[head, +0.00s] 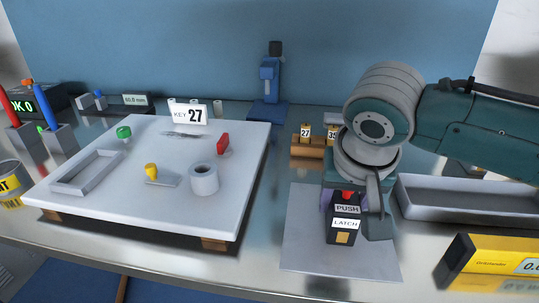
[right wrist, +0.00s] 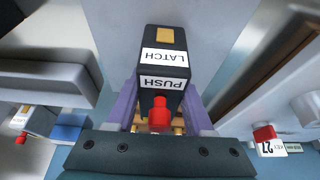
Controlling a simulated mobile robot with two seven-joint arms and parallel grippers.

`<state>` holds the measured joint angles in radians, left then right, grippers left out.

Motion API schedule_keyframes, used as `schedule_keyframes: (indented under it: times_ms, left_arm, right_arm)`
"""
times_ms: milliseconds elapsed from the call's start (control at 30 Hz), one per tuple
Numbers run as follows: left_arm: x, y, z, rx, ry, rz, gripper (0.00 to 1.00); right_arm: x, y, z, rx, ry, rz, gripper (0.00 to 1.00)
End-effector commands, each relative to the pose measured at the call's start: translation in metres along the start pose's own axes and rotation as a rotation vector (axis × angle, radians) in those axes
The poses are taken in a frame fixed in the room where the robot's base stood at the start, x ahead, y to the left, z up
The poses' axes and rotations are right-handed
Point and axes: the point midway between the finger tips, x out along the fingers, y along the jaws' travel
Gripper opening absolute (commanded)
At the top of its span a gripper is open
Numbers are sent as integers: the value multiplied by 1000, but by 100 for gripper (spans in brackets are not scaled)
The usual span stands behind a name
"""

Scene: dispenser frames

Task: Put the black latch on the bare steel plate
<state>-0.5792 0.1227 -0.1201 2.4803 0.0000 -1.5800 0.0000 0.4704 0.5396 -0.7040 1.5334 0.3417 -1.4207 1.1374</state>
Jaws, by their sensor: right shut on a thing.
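The black latch (head: 344,232) has a red button on top and white labels reading PUSH and LATCH, with a yellow patch below. My right gripper (head: 345,204) is shut on it from behind and above. In the right wrist view the latch (right wrist: 163,62) sits between the two purple fingers. The grey steel plate (head: 304,256) lies flat on the bench. The latch appears upright over its middle, and I cannot tell whether its base touches the plate. My left gripper is not in view.
A white raised board (head: 105,205) at left carries a tape roll (head: 204,180), a frame and small parts. A grey tray (head: 465,205) and a yellow meter box (head: 497,262) stand right of the plate. A wooden block with number tags (head: 306,147) stands behind it.

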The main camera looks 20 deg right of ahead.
Motion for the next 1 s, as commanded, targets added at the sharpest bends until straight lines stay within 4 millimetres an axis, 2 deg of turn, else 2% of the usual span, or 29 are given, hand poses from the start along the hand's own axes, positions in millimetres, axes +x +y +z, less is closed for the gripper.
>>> schedule_keyframes:
  times_ms: [100,133,367,700,833,1000]
  left_arm:
    - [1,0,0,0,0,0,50]
    - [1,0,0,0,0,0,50]
    - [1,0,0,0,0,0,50]
    - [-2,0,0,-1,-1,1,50]
    - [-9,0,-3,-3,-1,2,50]
    - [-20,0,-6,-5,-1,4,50]
  right_arm:
    - [3,0,1,1,0,-1,0]
    - [2,0,1,0,-1,0,56]
    - [2,0,1,0,0,0,81]
    - [-4,0,-1,0,1,-1,82]
    - [-25,-1,-1,-2,0,-3,82]
    - [-65,-1,-2,-1,1,-3,82]
